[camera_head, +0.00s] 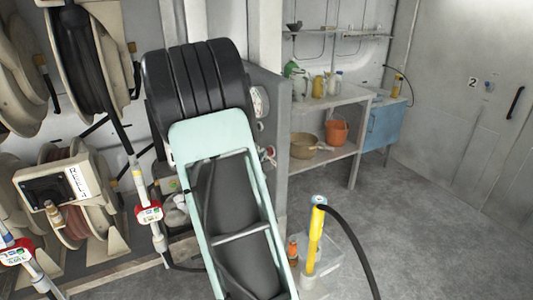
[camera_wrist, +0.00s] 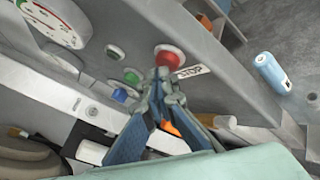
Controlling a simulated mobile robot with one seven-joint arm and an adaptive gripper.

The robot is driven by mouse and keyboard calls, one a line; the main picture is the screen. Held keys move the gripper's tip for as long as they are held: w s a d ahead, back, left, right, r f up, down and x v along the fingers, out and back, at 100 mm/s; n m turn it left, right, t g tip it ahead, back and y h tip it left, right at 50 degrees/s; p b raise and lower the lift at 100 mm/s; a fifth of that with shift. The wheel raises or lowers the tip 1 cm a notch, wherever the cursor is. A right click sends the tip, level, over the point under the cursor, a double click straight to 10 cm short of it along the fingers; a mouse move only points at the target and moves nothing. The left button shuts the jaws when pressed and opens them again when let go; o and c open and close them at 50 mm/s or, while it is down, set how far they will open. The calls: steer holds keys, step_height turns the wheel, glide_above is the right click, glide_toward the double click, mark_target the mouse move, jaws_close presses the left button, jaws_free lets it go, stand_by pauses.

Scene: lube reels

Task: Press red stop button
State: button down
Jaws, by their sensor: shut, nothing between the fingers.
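The red stop button (camera_wrist: 168,56) is on a grey panel in the upper middle of the wrist view, beside a white STOP label (camera_wrist: 190,71). My gripper (camera_wrist: 161,74) is shut and empty, its fingertips together just below the button in the picture. The tips overlap the button's lower edge; I cannot tell whether they touch it. In the head view my gripper is hidden, and I cannot make out the button clearly.
A green button (camera_wrist: 119,95) and a dark button (camera_wrist: 113,52) sit left of the red one, with a round gauge (camera_wrist: 62,20) farther left. Hose reels (camera_head: 90,60) stand at the left of the head view. The floor (camera_head: 430,220) at the right is open.

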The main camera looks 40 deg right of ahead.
steer(key=shift+w+a, duration=0.15)
steer(key=shift+a, duration=0.7)
steer(key=a, duration=0.2)
steer(key=w+a, duration=0.1)
steer(key=a, duration=0.1)
steer(key=shift+w+a+b, duration=0.1)
steer(key=shift+a+b, duration=0.2)
steer(key=shift+a, duration=0.1)
stand_by(0.4)
